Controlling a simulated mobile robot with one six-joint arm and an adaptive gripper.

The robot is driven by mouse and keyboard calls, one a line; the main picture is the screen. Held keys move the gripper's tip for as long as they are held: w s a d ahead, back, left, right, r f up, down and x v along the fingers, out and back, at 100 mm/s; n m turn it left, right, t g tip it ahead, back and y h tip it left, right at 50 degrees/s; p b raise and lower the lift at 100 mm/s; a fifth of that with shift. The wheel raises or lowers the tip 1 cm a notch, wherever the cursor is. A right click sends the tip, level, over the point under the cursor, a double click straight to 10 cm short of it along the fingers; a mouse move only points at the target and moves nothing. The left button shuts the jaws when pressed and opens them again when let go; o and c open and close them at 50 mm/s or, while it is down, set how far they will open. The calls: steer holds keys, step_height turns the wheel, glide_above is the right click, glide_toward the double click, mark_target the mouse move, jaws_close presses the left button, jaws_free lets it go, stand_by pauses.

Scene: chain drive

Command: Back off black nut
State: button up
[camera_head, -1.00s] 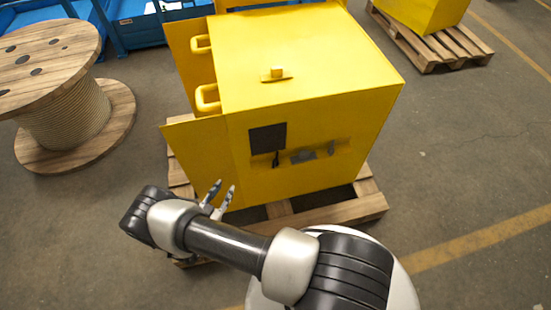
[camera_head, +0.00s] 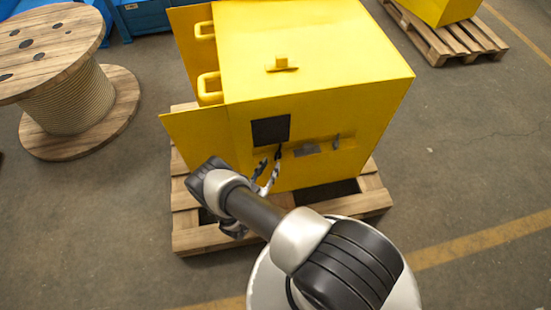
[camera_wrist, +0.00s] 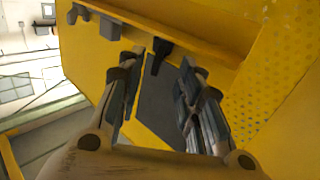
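The yellow cabinet (camera_head: 330,115) has a recess in its front face. A small black part (camera_head: 277,153) sits in it just below a dark square panel (camera_head: 270,131); it may be the black nut, but its shape is too small to be sure. In the wrist view the black part (camera_wrist: 160,52) juts from a yellow ledge, in line with the gap between my fingertips. My gripper (camera_head: 269,165) is close to the cabinet front. The wrist view shows my gripper (camera_wrist: 158,64) open, with nothing held between its fingers. Whether a fingertip touches the black part cannot be told.
Two grey parts (camera_head: 306,149) (camera_head: 336,142) sit right of the black part. An open yellow door (camera_head: 196,135) stands at the left. A wooden pallet (camera_head: 205,238) lies under the cabinet. A cable spool (camera_head: 65,95) stands left.

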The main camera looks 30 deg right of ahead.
mark_target(276, 158)
steer(key=shift+b+x, duration=0.45)
steer(key=shift+x, duration=2.35)
steer(key=shift+a, duration=0.1)
steer(key=shift+c, duration=0.4)
jaws_close()
